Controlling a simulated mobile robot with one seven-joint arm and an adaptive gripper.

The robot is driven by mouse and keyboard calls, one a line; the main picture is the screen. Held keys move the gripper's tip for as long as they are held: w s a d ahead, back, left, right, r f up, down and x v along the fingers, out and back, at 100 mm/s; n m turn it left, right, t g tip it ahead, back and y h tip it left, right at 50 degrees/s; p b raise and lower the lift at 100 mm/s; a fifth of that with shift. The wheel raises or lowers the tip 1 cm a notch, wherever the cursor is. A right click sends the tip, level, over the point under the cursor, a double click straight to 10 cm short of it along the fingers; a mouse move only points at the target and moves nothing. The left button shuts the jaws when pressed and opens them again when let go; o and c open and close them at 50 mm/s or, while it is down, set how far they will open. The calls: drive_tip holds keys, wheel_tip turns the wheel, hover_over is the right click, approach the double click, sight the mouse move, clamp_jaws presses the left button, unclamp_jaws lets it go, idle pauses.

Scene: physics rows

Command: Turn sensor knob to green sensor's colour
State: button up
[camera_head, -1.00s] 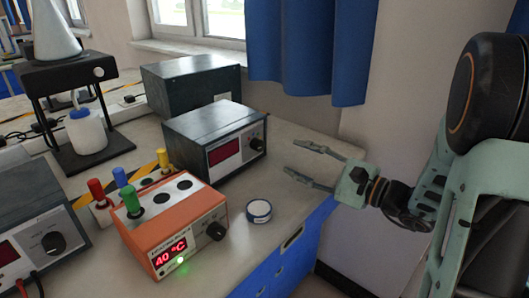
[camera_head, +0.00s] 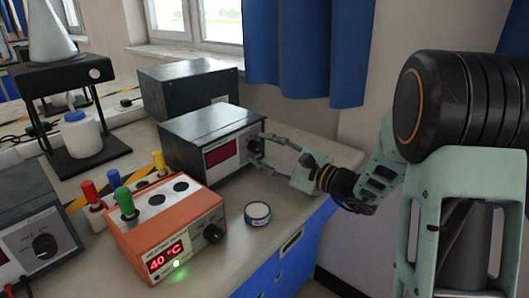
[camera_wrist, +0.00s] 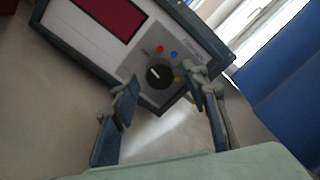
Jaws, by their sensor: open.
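The sensor knob (camera_wrist: 158,74) is a black dial on the front of a dark grey box (camera_head: 211,133) with a dark red display. The knob's pale mark is too small to read reliably. My gripper (camera_wrist: 168,92) is open, one finger to each side of the knob and apart from it. In the head view, my gripper (camera_head: 260,150) reaches the box's right front. The green sensor (camera_head: 125,202) stands upright in the orange unit (camera_head: 172,222), which shows 40 °C.
A red sensor (camera_head: 90,190), a blue sensor (camera_head: 114,179) and a yellow sensor (camera_head: 158,161) stand behind the orange unit. A small round tin (camera_head: 258,212) sits on the bench in front of the box. A blue curtain (camera_head: 305,50) hangs behind.

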clamp_jaws()
idle(0.3)
